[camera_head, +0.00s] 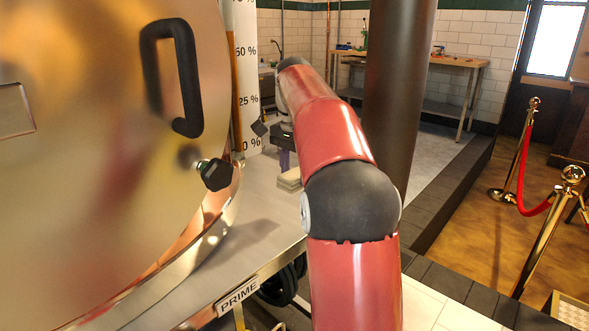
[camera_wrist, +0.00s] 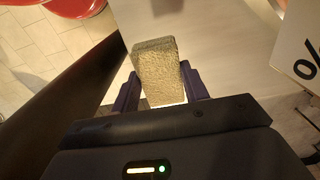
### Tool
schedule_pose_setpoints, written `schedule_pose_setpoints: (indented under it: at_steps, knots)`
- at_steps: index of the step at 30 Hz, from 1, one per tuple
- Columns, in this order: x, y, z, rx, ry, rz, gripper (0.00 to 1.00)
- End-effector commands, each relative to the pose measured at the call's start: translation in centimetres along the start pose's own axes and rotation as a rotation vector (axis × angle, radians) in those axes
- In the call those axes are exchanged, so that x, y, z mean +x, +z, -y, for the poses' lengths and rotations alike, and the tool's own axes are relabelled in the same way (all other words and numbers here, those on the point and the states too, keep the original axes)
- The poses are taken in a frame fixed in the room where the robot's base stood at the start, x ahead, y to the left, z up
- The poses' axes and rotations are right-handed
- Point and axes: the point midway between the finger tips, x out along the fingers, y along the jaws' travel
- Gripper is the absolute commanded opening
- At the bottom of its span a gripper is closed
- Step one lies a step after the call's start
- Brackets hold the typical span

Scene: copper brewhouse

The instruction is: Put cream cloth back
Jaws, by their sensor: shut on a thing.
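The cream cloth (camera_wrist: 156,72) is a thick folded block with a rough weave. In the wrist view it stands between the two dark purple fingers of my gripper (camera_wrist: 159,88), which are shut on it. In the head view my gripper (camera_head: 284,158) is small and partly hidden behind my red arm. The cloth (camera_head: 289,180) shows there just below the fingers, at the steel top (camera_head: 258,205). I cannot tell whether its underside touches that top.
A large copper vessel with a black handle (camera_head: 151,75) fills the left. A white percent scale (camera_head: 246,90) stands behind the steel top. A dark column (camera_head: 398,90) rises right of my arm. A workbench (camera_head: 440,62) is at the back, and a red rope barrier (camera_head: 537,207) at the right.

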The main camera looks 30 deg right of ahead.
Motion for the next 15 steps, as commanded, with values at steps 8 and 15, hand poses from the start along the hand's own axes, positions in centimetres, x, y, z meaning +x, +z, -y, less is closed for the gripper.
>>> schedule_pose_setpoints:
  at_steps: [8,15]
  knots:
    - [2.4,0.1,0.0,-0.001,0.001,0.0,0.12]
    - [5.3,0.1,0.0,-0.001,0.001,0.001,0.12]
